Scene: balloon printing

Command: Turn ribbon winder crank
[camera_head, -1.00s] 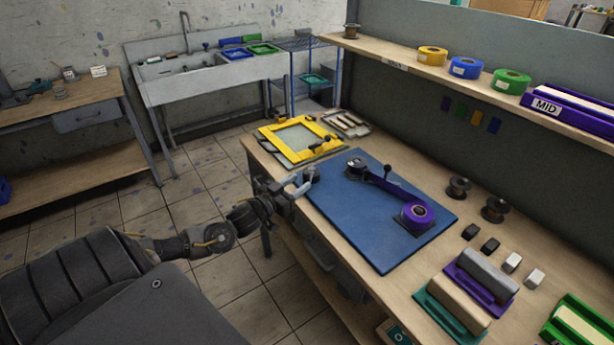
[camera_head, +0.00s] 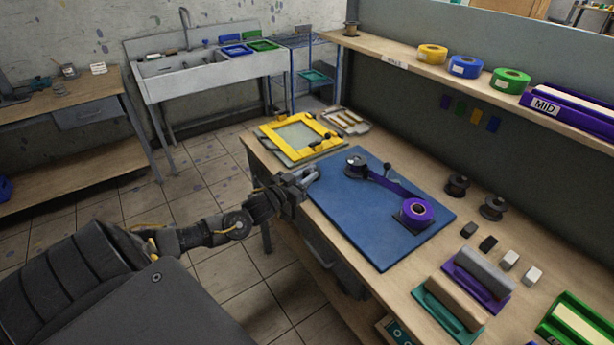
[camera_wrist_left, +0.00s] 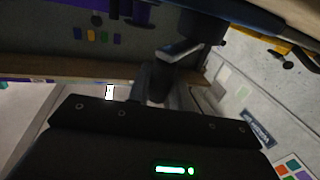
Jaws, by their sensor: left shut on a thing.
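The ribbon winder lies on a blue board (camera_head: 352,222), with a dark spool (camera_head: 356,162) at its far end. Purple ribbon (camera_head: 392,185) runs from there to a purple roll (camera_head: 415,212) on a dark stand near the right edge. My left gripper (camera_head: 306,177) is at the board's left edge, left of the dark spool. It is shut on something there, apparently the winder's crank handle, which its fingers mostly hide. In the left wrist view the fingertip area is dark, and the held part is hard to make out. My right gripper is out of view.
A yellow-framed screen (camera_head: 300,138) lies beyond the board. Two dark spools, small blocks, a purple pad tray (camera_head: 478,281) and a green one (camera_head: 448,305) lie to the right. A shelf (camera_head: 400,63) with tape rolls runs above. Floor is open left of the bench.

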